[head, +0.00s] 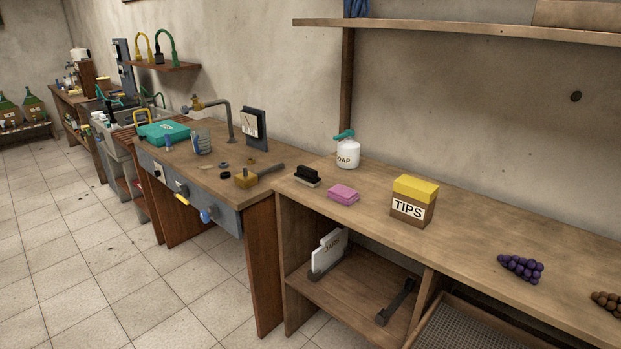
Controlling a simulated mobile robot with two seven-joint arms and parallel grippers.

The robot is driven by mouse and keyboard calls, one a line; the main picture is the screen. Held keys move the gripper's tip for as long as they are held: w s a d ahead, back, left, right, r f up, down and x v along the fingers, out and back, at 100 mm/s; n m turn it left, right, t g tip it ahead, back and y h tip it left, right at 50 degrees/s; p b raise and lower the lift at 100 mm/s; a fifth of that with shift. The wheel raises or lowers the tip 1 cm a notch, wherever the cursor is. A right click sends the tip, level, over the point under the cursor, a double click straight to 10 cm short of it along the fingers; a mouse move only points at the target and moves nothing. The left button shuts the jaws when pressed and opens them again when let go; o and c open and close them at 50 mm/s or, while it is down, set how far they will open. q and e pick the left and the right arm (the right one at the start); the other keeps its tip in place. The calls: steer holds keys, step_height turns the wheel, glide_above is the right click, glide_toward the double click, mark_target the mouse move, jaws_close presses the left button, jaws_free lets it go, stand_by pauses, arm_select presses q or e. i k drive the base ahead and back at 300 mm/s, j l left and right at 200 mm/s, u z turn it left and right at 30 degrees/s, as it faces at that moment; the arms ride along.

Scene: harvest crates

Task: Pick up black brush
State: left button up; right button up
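The black brush (307,174) lies on the wooden counter, near the counter's left end. It has a black top and a paler lower part. Nothing covers it. Neither of my grippers shows in the head view.
Right of the brush are a pink sponge (343,194), a white soap bottle (347,153) behind, and a yellow-topped tips box (413,201). Purple grapes (520,267) lie further right. A workbench (223,190) with a tap and tools adjoins on the left. Tiled floor (120,265) is open in front.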

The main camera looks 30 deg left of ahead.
mark_target(308, 176)
steer(key=z, duration=0.35)
steer(key=j+z, duration=0.85)
steer(key=j, duration=0.4)
steer(key=k+j+z, duration=0.1)
steer(key=j, duration=0.35)
steer(key=j+z, duration=0.1)
steer(key=j, duration=0.4)
steer(key=k+j+z, duration=0.1)
steer(key=j, duration=0.35)
